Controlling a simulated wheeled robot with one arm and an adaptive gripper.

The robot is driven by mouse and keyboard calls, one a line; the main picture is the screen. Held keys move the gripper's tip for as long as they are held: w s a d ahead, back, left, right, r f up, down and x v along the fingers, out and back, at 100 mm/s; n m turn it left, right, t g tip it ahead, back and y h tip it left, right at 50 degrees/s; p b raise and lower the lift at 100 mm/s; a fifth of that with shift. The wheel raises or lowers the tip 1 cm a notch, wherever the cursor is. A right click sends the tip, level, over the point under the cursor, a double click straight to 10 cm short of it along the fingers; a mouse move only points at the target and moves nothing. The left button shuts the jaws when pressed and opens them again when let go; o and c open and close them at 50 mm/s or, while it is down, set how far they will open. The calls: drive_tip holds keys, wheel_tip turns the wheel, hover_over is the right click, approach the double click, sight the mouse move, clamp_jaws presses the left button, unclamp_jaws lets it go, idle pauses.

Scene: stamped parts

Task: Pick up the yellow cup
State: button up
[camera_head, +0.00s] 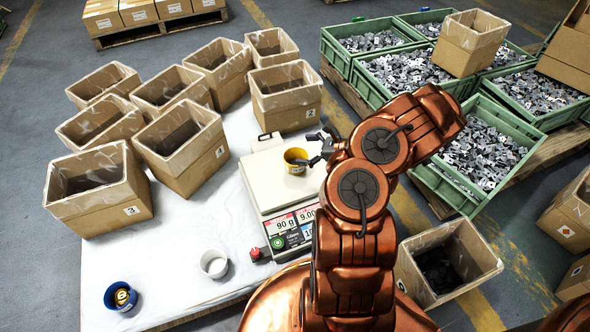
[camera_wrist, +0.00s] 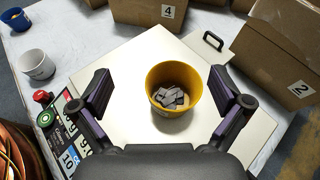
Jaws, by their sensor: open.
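The yellow cup (camera_head: 295,160) stands upright on the pan of the white weighing scale (camera_head: 262,180). In the wrist view the cup (camera_wrist: 152,86) holds several small grey metal parts (camera_wrist: 172,97). My gripper (camera_head: 325,146) is at the right side of the cup in the head view. In the wrist view my gripper (camera_wrist: 158,92) is open, with one dark finger left of the cup and one right of it. There is a gap between each finger and the cup. Part of the scale is hidden behind my arm in the head view.
A white cup (camera_head: 214,263) and a blue cup (camera_head: 120,297) stand left of the scale on the white table (camera_head: 195,245). Several cardboard boxes (camera_head: 180,148) crowd the table behind and left of the scale. Green crates (camera_head: 440,190) of metal parts stand at right.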

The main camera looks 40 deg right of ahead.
drive_tip(key=m+h, duration=0.1)
drive_tip(key=m, duration=0.1)
approach(286, 156)
drive_tip(key=shift+s+d+r+b, duration=0.15)
drive_tip(key=shift+s+b, duration=0.3)
drive_tip(key=shift+s, duration=0.45)
drive_tip(key=shift+w+f, duration=0.2)
drive_tip(key=shift+f, duration=0.05)
drive_tip(key=shift+b+x, duration=0.6)
drive_tip(key=shift+x, duration=0.55)
drive_tip(key=x, duration=0.1)
drive_tip(key=b+x, duration=0.1)
drive_tip(key=x, duration=0.1)
drive_tip(key=b+x, duration=0.1)
drive_tip(key=shift+w+r, duration=0.15)
drive_tip(key=shift+w, duration=0.35)
drive_tip(key=c, duration=1)
